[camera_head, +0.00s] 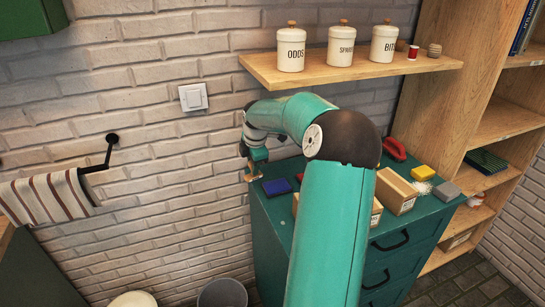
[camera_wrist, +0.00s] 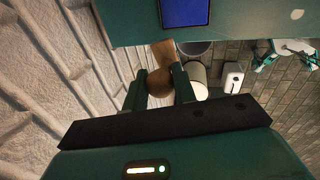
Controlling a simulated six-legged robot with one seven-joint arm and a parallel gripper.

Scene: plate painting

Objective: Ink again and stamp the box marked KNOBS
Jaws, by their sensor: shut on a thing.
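My gripper (camera_head: 253,165) is at the back left corner of the green cabinet. It is shut on a wooden stamp (camera_head: 254,176), whose round handle (camera_wrist: 160,82) sits between the two fingers in the wrist view. The stamp's face is hidden. A blue ink pad (camera_head: 277,187) lies on the cabinet top just right of the stamp. It also shows at the top of the wrist view (camera_wrist: 186,12). A cardboard box (camera_head: 398,190) stands on the cabinet's right part. Another box (camera_head: 376,212) is mostly hidden behind my arm. I cannot read KNOBS on any box.
A red stapler-like thing (camera_head: 394,148), a yellow block (camera_head: 423,172) and a grey block (camera_head: 446,191) are on the cabinet top (camera_head: 265,207). A shelf (camera_head: 330,68) with canisters hangs above. The brick wall is close behind my gripper. Bins (camera_head: 222,293) stand on the floor at left.

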